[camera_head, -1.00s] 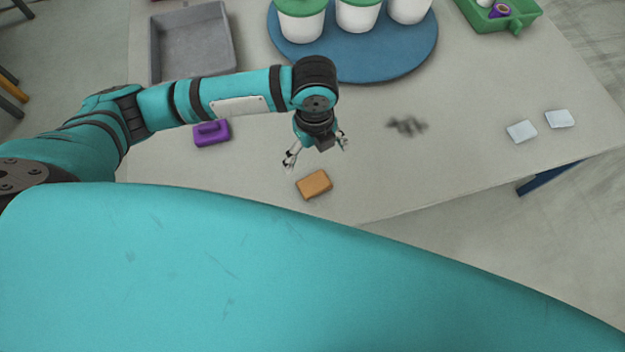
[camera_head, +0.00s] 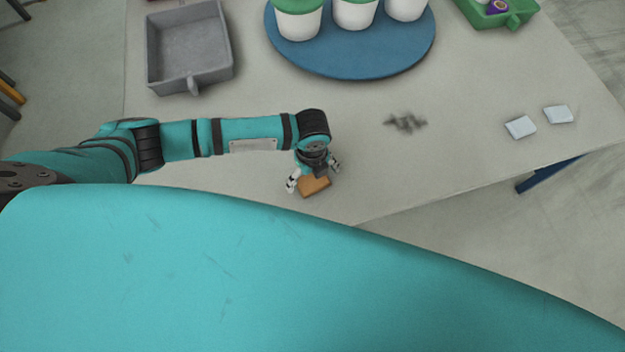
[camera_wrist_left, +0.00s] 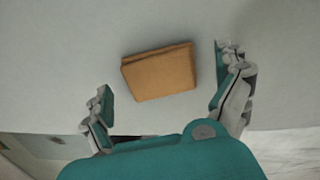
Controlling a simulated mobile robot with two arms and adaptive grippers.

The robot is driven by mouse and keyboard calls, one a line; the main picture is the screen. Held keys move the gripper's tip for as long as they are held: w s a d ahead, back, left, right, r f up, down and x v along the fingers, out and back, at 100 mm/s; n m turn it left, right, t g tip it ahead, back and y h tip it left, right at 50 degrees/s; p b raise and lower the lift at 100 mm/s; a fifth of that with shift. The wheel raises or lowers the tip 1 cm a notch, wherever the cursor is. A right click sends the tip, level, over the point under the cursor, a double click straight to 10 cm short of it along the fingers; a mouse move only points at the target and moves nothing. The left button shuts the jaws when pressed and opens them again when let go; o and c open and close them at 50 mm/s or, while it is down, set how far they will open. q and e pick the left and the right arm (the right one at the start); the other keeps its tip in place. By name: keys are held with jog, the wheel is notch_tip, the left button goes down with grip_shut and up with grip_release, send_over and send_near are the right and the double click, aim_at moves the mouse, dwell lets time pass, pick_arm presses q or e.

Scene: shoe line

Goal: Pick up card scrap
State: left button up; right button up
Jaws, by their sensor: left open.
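The card scrap (camera_head: 315,187) is a small orange-brown block lying on the table near its front edge. In the left wrist view the card scrap (camera_wrist_left: 159,72) lies ahead of and between the spread fingers, with a gap on both sides. My left gripper (camera_head: 314,180) is open and empty, directly above the card scrap. It also shows in the left wrist view (camera_wrist_left: 168,88). Part of the card scrap is hidden under the gripper in the head view. My right gripper is not in view.
A grey tray (camera_head: 150,55) stands at the back left. A blue round mat (camera_head: 350,66) bears white cups with green tops. A green bin (camera_head: 515,18) is at the back right. Two pale squares (camera_head: 520,127) (camera_head: 558,115) and a dark smudge (camera_head: 405,122) lie on the table (camera_head: 440,165).

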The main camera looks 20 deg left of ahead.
pick_arm(q)
jog(key=shift+f, duration=0.7)
jog(key=c, duration=0.9)
jog(key=shift+c, duration=0.2)
jog(key=shift+r, duration=0.45)
jog(key=r, duration=0.2)
jog(key=shift+s+a+r, duration=0.1)
jog(key=shift+a+r, duration=0.1)
jog(key=shift+r, duration=0.2)
jog(key=s+a, duration=0.2)
jog(key=a, duration=0.2)
jog(key=s+a+r, duration=0.1)
jog(key=s+a, duration=0.2)
jog(key=a, duration=0.2)
jog(key=s+a, duration=0.2)
jog(key=a, duration=0.2)
jog(key=shift+s+a+r, duration=0.15)
jog(key=shift+s+a, duration=0.05)
jog(key=shift+a, duration=0.1)
